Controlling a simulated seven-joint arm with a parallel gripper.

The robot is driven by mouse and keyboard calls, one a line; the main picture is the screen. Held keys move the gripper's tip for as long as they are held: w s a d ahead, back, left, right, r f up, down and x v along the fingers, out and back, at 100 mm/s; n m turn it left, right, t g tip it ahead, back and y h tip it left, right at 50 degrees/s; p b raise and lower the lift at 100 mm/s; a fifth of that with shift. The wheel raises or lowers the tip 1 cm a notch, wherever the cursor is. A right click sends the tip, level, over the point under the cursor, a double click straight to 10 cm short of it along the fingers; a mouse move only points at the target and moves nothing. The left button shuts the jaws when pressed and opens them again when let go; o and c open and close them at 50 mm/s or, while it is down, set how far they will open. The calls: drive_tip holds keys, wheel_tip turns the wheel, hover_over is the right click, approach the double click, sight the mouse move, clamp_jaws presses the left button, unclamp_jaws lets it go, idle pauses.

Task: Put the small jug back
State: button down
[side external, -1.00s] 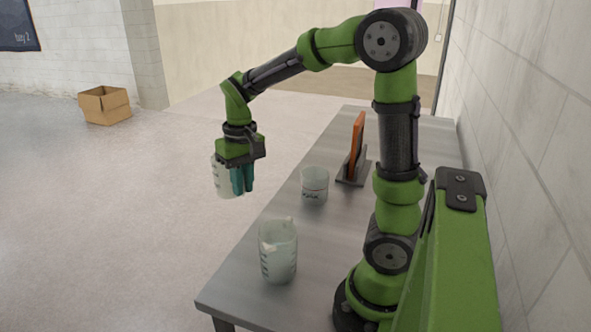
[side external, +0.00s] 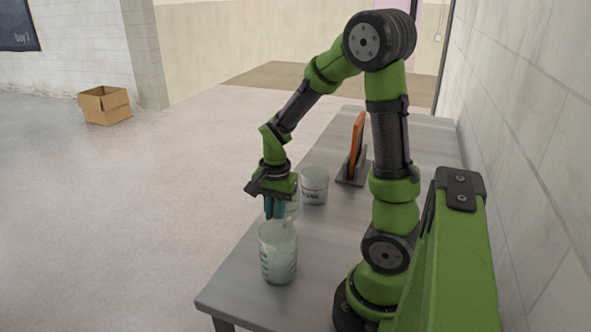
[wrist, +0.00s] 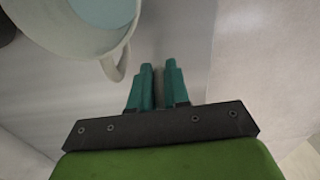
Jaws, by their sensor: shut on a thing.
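My gripper (side external: 273,214) is shut on the small jug (side external: 293,207), a pale translucent vessel just right of the teal fingers in the side view. It is held above the table and is partly hidden by the fingers and by a larger clear jug (side external: 278,256) standing upright in front. In the wrist view my gripper (wrist: 159,66) has its fingers close together. A pale jug with a handle (wrist: 117,62) and light blue inside is at the upper left there; I cannot tell which jug it is. The exact grip point is unclear.
An orange upright panel (side external: 356,147) on a dark base is farther back. The table's left edge is close; a wall runs along the right.

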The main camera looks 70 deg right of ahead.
drive_tip(key=shift+f, duration=2)
drive_tip(key=shift+f, duration=0.1)
drive_tip(key=c, duration=1.4)
unclamp_jaws()
wheel_tip(320, 180, up, 12)
drive_tip(key=s+a+r+n+t, duration=0.1)
drive_tip(key=a+r+n+t, duration=0.1)
drive_tip(key=a+r+n, duration=0.1)
drive_tip(key=s+a+r+n+t+y, duration=0.1)
drive_tip(key=a+r+n+t, duration=0.1)
drive_tip(key=a+n, duration=0.4)
drive_tip(key=s+a+r+n+t+y, duration=0.1)
drive_tip(key=a+r+n+t, duration=0.1)
drive_tip(key=a, duration=0.5)
drive_tip(key=shift+s+r+n+t, duration=0.15)
drive_tip(key=shift+r+n, duration=0.3)
drive_tip(key=shift+n, duration=0.15)
drive_tip(key=shift+s+r+n+t, duration=0.15)
drive_tip(key=shift+r+n, duration=0.25)
drive_tip(key=shift+n, duration=0.2)
